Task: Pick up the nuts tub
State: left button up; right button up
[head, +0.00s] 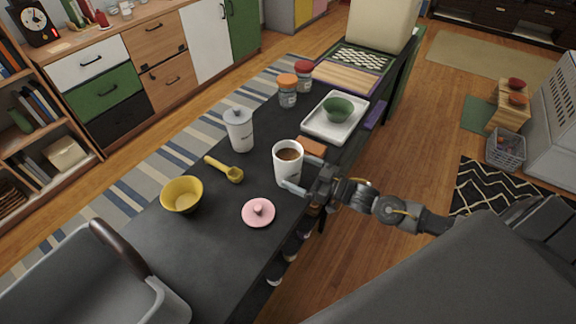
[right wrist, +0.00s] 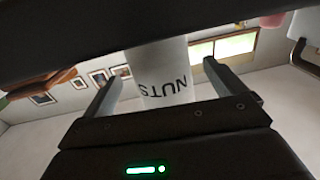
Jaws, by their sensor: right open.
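The nuts tub (head: 287,169) is a white, open-topped tub with brown contents, standing upright on the dark counter (head: 190,255). In the right wrist view the tub (right wrist: 163,75) shows its NUTS lettering upside down between the fingers. My right gripper (head: 303,174) is open, coming from the right at the tub's side, with a finger on either side of it. I cannot tell whether the fingers touch it. A pink lid with a knob (head: 258,213) lies on the counter in front of the tub. My left gripper is not in view.
A lidded white canister (head: 239,130), yellow scoop (head: 225,170) and yellow bowl (head: 182,194) stand to the left. Behind are two jars (head: 288,92) and a white tray (head: 322,130) holding a green bowl (head: 339,109). A brown block (head: 311,147) lies close behind the gripper.

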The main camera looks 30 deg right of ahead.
jog(key=shift+x, duration=1.1)
jog(key=shift+w+a, duration=0.15)
jog(key=c, duration=1.3)
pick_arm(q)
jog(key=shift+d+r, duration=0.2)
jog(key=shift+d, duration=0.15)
pick_arm(e)
jog(key=shift+o, duration=0.2)
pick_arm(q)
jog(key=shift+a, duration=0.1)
pick_arm(e)
jog(key=shift+r, duration=0.1)
